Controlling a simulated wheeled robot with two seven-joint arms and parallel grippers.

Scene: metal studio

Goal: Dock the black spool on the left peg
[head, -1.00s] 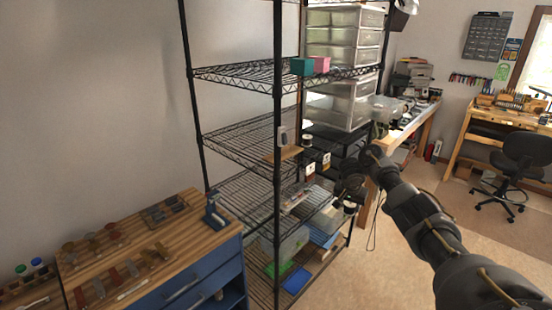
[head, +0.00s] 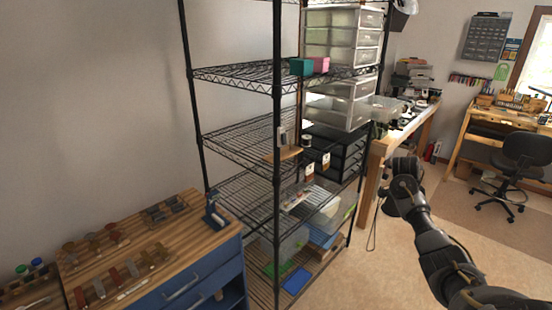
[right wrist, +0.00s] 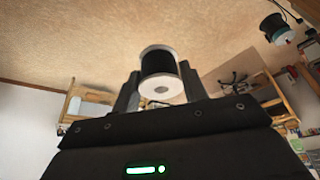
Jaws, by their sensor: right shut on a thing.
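In the right wrist view the black spool (right wrist: 160,66), with pale end discs, sits between the two fingers of my right gripper (right wrist: 160,82), which is shut on it. In the head view my right gripper (head: 402,170) is right of the wire shelf and clear of it; its fingers and the spool cannot be made out there. A wooden board (head: 286,154) with a grey upright part stands at the middle shelf's front edge. A small spool-like thing (head: 306,141) is just right of it. The left peg is too small to tell. My left gripper is out of view.
The black wire shelf rack (head: 278,120) has a near post left of the board. Teal (head: 301,67) and pink (head: 320,65) blocks sit on the shelf above. Clear drawers (head: 343,60) stand behind. Below are white tags and bins. Floor right of the rack is open.

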